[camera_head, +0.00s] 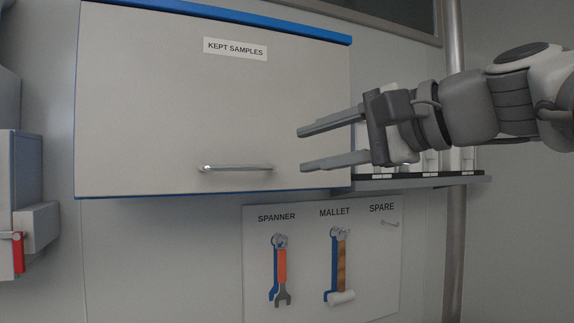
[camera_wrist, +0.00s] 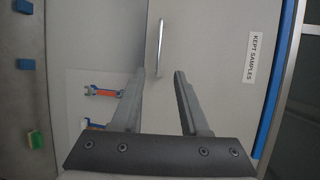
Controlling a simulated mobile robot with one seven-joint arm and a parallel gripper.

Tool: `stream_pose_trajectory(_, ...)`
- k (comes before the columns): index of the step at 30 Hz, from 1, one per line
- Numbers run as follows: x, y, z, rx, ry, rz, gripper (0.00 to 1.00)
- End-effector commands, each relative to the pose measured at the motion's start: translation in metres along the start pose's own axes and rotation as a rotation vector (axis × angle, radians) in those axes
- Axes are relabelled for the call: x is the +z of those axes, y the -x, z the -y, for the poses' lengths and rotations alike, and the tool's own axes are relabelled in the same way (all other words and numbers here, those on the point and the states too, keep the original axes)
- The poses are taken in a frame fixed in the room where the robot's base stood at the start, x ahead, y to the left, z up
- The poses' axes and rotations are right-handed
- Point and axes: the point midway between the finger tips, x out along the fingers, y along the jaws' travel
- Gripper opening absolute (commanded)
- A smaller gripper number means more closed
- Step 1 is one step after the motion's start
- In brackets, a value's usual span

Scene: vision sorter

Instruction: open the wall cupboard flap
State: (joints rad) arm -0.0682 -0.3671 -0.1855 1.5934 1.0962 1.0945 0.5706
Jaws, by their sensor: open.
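The wall cupboard flap (camera_head: 150,100) is a pale grey front labelled "KEPT SAMPLES" (camera_head: 235,49), and it looks shut. A metal bar handle (camera_head: 236,168) lies horizontally near its lower edge. My gripper (camera_head: 301,150) is open and empty, to the right of the handle in the head view, its fingers pointing left. In the wrist view the handle (camera_wrist: 159,48) shows beyond the open fingers of my gripper (camera_wrist: 158,75), a little above the gap between them and apart from both. The label (camera_wrist: 251,57) is at the right there.
A shelf (camera_head: 430,183) with white items sits right of the cupboard, behind my gripper. Below hangs a tool board (camera_head: 370,260) with a spanner (camera_head: 281,270) and a mallet (camera_head: 340,265). A vertical pole (camera_head: 455,240) stands at right. A grey box with a red lever (camera_head: 18,253) is at left.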

Motion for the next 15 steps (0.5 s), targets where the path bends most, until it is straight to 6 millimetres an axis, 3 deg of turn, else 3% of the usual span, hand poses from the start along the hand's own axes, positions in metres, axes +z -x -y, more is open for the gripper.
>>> stream_pose_trajectory(15, 0.0, -0.111, -0.001, 0.005, 0.001, 0.002, 0.45)
